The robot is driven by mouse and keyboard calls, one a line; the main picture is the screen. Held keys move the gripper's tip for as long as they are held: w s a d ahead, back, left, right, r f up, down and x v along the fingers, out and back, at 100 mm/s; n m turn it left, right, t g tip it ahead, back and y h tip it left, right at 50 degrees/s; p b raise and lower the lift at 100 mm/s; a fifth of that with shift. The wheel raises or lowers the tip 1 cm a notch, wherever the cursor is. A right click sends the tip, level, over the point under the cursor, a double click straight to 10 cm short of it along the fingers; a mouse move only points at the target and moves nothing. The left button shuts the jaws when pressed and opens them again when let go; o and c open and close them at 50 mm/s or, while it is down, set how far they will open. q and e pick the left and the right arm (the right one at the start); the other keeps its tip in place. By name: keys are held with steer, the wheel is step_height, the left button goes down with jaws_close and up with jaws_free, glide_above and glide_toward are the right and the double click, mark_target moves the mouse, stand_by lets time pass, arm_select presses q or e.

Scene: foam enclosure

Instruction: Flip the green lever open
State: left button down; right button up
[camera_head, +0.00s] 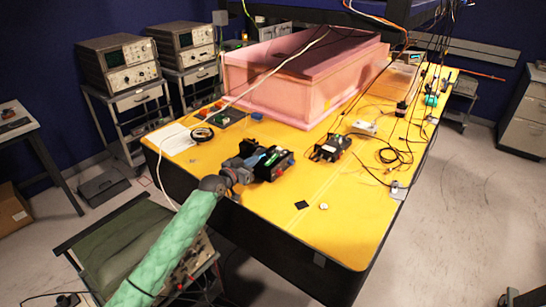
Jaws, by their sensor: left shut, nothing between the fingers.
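My left arm comes in from the bottom left in a green quilted sleeve. My left gripper (284,160) is dark and shut with nothing in it, low over the yellow table (262,205). A small black device (331,148) with a light greenish patch on top sits on the table just right of the gripper, with a gap between them in the picture. I cannot make out the green lever for sure at this size. Small green and blue parts show around the gripper, too small to tell apart. My right gripper is not in view.
A pink foam enclosure (290,98) stands at the back of the table. Loose black cables (393,155) lie on the right side. A coil (202,134) and white paper (168,139) lie at the left. The front part of the table is mostly clear. A green chair (115,250) stands at the front left.

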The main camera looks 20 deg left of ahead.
mark_target(271, 160)
arm_select(q)
steer(key=shift+a+r, duration=0.1)
steer(key=shift+r, duration=0.05)
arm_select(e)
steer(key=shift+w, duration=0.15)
